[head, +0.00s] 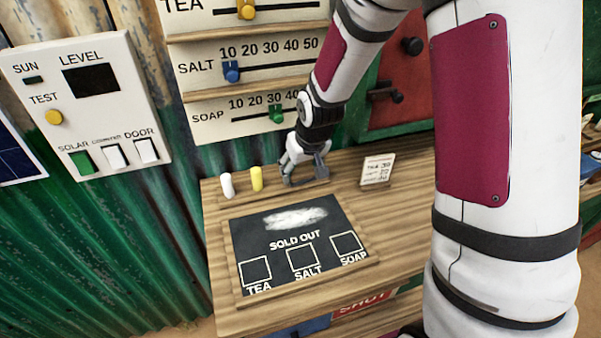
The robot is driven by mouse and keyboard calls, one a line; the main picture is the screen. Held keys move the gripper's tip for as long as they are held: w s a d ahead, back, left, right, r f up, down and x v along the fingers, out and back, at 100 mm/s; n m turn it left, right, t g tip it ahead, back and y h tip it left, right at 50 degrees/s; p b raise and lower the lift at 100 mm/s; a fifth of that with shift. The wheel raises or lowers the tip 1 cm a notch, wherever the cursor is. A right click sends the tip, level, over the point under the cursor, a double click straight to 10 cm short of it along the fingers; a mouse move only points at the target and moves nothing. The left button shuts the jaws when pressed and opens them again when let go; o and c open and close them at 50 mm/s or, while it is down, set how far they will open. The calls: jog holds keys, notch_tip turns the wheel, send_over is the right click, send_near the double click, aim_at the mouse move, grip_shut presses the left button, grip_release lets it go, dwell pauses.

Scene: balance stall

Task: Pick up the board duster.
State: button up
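My gripper (305,180) is at the back of the wooden counter, low over the right part of the narrow ledge behind the chalkboard. It points downward and its grey fingers look spread apart. I cannot make out a board duster anywhere; it may be hidden at or behind my fingers. Whether anything is between the fingers is too small to tell. The chalkboard (300,228) lies on the counter in front of the gripper, with a white chalk smudge above the words SOLD OUT and boxes marked TEA, SALT and SOAP.
A white chalk (227,186) and a yellow chalk (256,179) stand left of my gripper. A small price card (377,171) stands to its right. Slider panels (255,70) hang on the wall behind. The wooden counter (400,215) is bare right of the chalkboard.

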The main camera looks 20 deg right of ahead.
aim_at(299, 166)
jog(key=c, duration=0.4)
jog(key=shift+r, duration=0.5)
jog(key=v, duration=0.3)
jog(key=shift+w+a, duration=0.15)
jog(key=s+a, duration=0.1)
jog(key=s, duration=0.3)
jog(key=s+a, duration=0.1)
jog(key=s, duration=0.3)
jog(key=s+a+r, duration=0.1)
jog(key=s, duration=0.2)
jog(key=shift+s+a, duration=0.1)
jog(key=shift+s, duration=0.55)
jog(key=shift+r+p, duration=0.15)
jog(key=shift+p, duration=0.75)
jog(key=shift+s+a+p, duration=0.1)
jog(key=shift+s+p, duration=0.1)
jog(key=shift+p, duration=0.55)
